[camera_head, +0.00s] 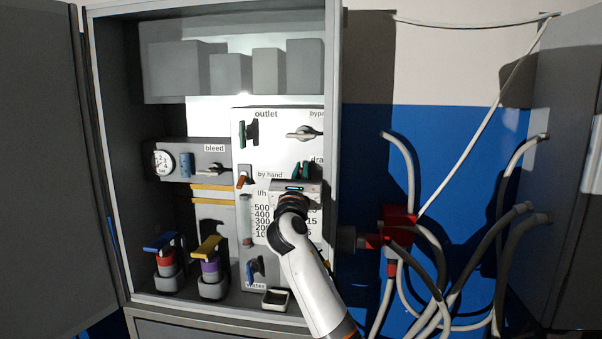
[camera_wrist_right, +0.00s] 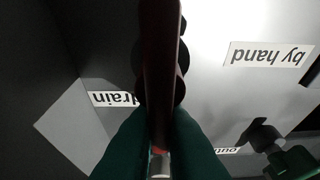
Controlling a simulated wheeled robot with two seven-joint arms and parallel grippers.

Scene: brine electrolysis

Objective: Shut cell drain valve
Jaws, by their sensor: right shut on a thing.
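The drain valve's dark red handle (camera_wrist_right: 160,60) runs lengthwise up the right wrist view, beside the partly covered "drain" label (camera_wrist_right: 113,98). My right gripper (camera_wrist_right: 160,125) has its dark green fingers shut on this handle, one on each side. In the head view my right gripper (camera_head: 301,169) is at the panel just below the cut-off "dra" label (camera_head: 317,160). It hides most of the drain valve there, so the handle's angle to its pipe cannot be told. My left gripper is not in view.
Nearby on the white panel (camera_head: 272,112) are the green outlet handle (camera_head: 248,132), the grey bypass handle (camera_head: 304,133) and the orange by-hand lever (camera_head: 244,178). A blue water handle (camera_head: 255,269) is lower. Hoses (camera_head: 440,285) hang right of the cabinet. Open doors (camera_head: 40,170) flank it.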

